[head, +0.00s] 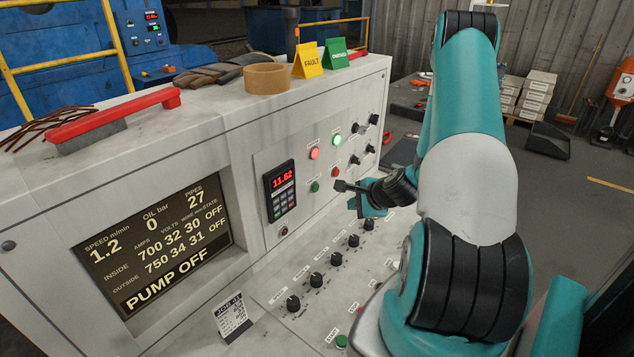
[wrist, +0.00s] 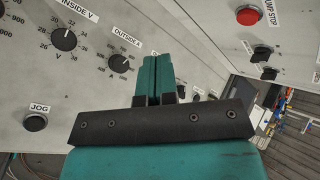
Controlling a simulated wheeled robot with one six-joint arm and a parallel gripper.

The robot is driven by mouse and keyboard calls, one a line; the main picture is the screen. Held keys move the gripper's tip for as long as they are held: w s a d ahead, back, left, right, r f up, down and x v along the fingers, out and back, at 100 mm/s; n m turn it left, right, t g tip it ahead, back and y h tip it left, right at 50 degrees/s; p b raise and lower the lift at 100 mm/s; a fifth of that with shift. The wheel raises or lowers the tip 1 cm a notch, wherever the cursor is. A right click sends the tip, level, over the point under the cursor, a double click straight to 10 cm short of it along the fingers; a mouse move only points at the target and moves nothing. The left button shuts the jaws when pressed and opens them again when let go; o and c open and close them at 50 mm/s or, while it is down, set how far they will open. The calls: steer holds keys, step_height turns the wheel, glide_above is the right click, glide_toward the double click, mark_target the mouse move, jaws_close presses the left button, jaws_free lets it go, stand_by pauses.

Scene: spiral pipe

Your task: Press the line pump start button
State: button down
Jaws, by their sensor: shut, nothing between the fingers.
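On the upright face of the grey console, a green button (head: 315,187) sits beside a red button (head: 335,172). Their labels are too small to read in the head view. In the wrist view, a red button (wrist: 249,15) has a partly cut label ending in "UMP STOP". No start button shows in the wrist view. My gripper (head: 340,186) is shut and empty, a little to the right of the green button and below the red one in the picture. Its closed teal fingers also show in the wrist view (wrist: 158,75). I cannot tell the gap to the panel.
The screen (head: 155,245) reads "PUMP OFF" and oil 0 bar. A lit red lamp (head: 314,153) and lit green lamp (head: 337,140) sit above the buttons. Several black knobs (head: 316,280) stand on the sloping desk below my gripper. A keypad (head: 282,190) is at left.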

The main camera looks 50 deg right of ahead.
mark_target(316, 188)
steer(key=shift+d, duration=0.1)
stand_by(0.3)
steer(key=w+p, duration=0.1)
steer(key=w, duration=0.7)
steer(key=shift+w+a+p, duration=0.3)
steer(key=shift+w+a, duration=0.05)
steer(key=shift+w, duration=0.1)
stand_by(1.7)
steer(key=shift+w, duration=0.3)
steer(key=shift+w+a, duration=0.1)
steer(key=shift+w, duration=0.25)
stand_by(0.6)
steer(key=shift+s, duration=0.8)
